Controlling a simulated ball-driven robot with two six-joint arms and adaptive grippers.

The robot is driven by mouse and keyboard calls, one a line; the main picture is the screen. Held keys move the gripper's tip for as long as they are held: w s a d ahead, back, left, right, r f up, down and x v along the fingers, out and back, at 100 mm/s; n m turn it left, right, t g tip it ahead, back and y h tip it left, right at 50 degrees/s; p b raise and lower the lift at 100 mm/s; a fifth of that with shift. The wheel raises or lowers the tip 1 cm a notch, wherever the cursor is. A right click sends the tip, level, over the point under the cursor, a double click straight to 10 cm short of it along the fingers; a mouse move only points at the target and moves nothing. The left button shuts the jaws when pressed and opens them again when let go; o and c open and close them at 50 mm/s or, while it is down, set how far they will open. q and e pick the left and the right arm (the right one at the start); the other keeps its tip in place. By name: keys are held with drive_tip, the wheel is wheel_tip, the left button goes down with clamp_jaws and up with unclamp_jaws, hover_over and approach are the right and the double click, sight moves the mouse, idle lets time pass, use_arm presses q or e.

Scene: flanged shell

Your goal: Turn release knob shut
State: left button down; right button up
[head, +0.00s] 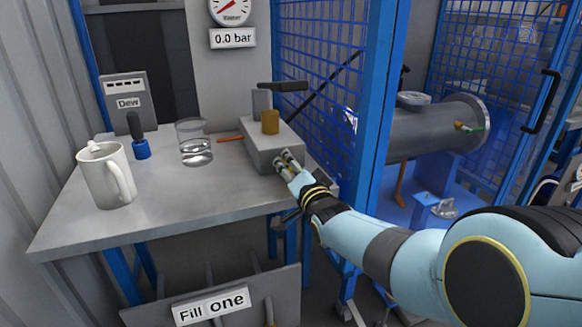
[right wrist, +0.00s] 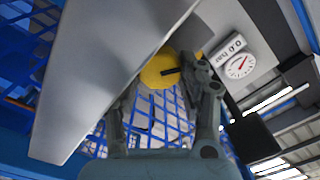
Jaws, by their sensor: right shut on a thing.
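The grey pump box (head: 262,150) stands at the right end of the bench, with a brass cylinder and a black lever on top. My right gripper (head: 288,158) is at the box's front right face, and its fingers hide what they hold there. In the right wrist view, a yellow round knob (right wrist: 158,70) with a dark mark lies between the fingertips of my gripper (right wrist: 165,78), which is shut on it. The exact turn of the knob is hard to read. My left gripper is not in view.
The wall gauge (head: 232,10) points low above a "0.0 bar" sign (head: 232,38). A white mug (head: 107,176), a glass beaker (head: 194,143) and a blue-based tool (head: 139,140) stand on the bench (head: 180,220). A blue post (head: 378,90) and mesh rise right of the box.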

drive_tip(key=shift+f+m, duration=0.1)
drive_tip(key=shift+m, duration=0.2)
drive_tip(key=o, duration=1.2)
